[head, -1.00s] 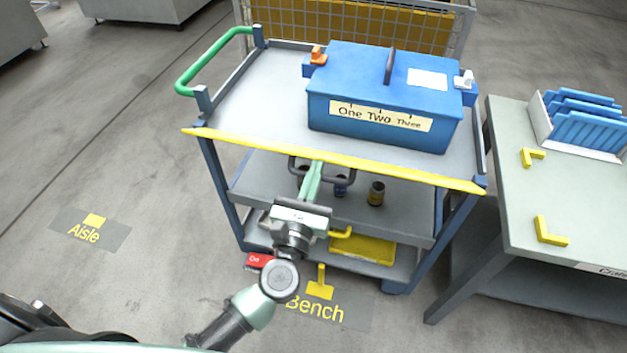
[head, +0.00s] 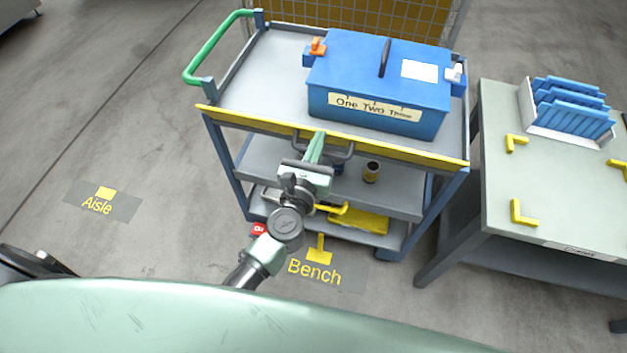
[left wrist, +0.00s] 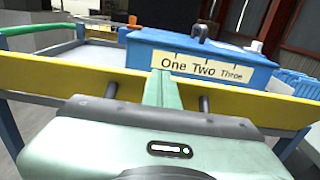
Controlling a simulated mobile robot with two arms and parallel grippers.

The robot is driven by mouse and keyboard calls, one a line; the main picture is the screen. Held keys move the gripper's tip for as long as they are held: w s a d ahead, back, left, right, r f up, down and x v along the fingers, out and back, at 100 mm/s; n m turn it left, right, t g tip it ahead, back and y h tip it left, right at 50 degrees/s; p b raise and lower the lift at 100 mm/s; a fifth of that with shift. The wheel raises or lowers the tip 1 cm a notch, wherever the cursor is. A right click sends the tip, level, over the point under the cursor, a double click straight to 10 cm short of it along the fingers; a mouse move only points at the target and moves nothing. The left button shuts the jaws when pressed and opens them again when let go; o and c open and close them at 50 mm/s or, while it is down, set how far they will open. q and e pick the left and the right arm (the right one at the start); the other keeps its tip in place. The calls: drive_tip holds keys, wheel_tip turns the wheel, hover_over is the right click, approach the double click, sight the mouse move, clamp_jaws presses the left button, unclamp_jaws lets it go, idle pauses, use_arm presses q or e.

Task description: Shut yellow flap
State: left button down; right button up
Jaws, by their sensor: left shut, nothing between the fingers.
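The yellow flap (head: 400,152) runs along the front edge of the trolley's top and shows as a tilted band, with a grey bar handle (head: 345,155) on it. In the left wrist view, the flap (left wrist: 65,80) crosses the picture below the blue box. My left gripper (head: 317,137) is shut and empty, its fingertips at the middle of the flap, between the handle's two posts. In the left wrist view the fingers overlap the flap; I cannot tell for sure whether they touch it. My right gripper is out of view.
The trolley top carries a blue box (head: 375,85) labelled "One Two Three", set back from the flap. A green handle (head: 215,50) sticks out at left. A can (head: 371,172) stands on the shelf below. A grey table (head: 560,200) stands close at right.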

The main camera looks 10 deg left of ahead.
use_arm(q)
drive_tip(key=shift+w+d+r+p, duration=0.1)
drive_tip(key=shift+w+r+p, duration=0.3)
drive_tip(key=shift+w, duration=0.45)
drive_tip(key=shift+w+r+p, duration=0.15)
drive_tip(key=shift+w+r, duration=0.3)
drive_tip(key=shift+w, duration=0.4)
drive_tip(key=shift+w+d+r+p, duration=0.1)
drive_tip(key=shift+w+r+p, duration=0.3)
drive_tip(key=shift+w, duration=0.45)
